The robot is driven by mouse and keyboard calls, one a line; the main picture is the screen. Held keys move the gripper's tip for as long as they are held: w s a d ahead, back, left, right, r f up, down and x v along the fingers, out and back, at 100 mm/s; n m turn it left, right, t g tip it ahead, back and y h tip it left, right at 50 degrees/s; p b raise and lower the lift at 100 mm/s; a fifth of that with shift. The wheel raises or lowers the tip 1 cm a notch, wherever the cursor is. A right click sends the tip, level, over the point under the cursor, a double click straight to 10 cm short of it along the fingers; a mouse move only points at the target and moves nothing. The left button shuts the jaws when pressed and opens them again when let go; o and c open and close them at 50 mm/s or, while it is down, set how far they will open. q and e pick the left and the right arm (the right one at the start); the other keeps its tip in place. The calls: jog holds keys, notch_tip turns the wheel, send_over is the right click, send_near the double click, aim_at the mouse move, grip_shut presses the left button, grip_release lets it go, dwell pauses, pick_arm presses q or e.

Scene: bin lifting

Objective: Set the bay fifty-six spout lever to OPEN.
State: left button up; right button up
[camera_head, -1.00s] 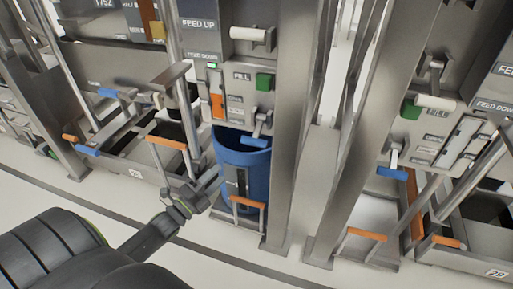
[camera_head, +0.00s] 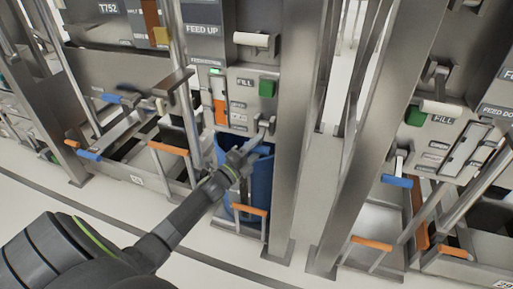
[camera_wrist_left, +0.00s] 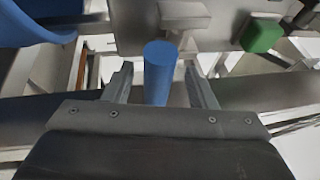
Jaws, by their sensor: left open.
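The lever on the bay panel has a grey arm (camera_head: 265,123) below the green FILL block (camera_head: 267,88). Its blue handle, clear in the earlier head view, is now hidden there by my left gripper (camera_head: 252,146). In the left wrist view a blue cylindrical handle (camera_wrist_left: 158,72) stands between my two open fingers, with a gap on each side. The gripper is not closed on it. The blue bin (camera_head: 262,188) stands under the lever, partly covered by my arm. I cannot read a bay fifty-six label. My right gripper is not in view.
A cream feed handle (camera_head: 250,39) sticks out above the green block. A steel post (camera_head: 300,130) rises close to the right of the bin. An orange-topped bar (camera_head: 249,209) stands before the bin. A similar panel with a blue lever (camera_head: 397,181) is at right.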

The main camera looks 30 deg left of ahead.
pick_arm(q)
jog(key=shift+w, duration=0.35)
jog(key=c, duration=1.1)
jog(key=shift+s, duration=0.1)
grip_shut()
jog(key=shift+r, duration=0.15)
